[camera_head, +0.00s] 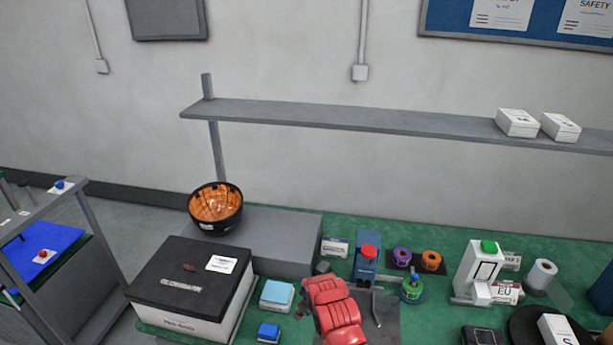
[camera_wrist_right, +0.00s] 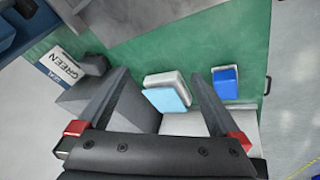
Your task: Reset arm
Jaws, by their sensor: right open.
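My right gripper (camera_wrist_right: 160,100) shows in the right wrist view with its two dark fingers spread wide. Nothing is held between them. A light blue and white box (camera_wrist_right: 168,96) shows between the fingers, with a blue box (camera_wrist_right: 225,84) beyond the right finger. I cannot tell the height of the fingers above the table. In the head view a red segmented shape (camera_head: 335,312) at lower middle looks like part of my right arm. My left gripper is not in view.
The green table (camera_head: 400,215) holds a large black-topped box (camera_head: 190,285), light blue box (camera_head: 277,294), small blue box (camera_head: 268,331) and orange-lined bowl (camera_head: 216,205) on a grey block. A grey shelf (camera_head: 350,117) spans above.

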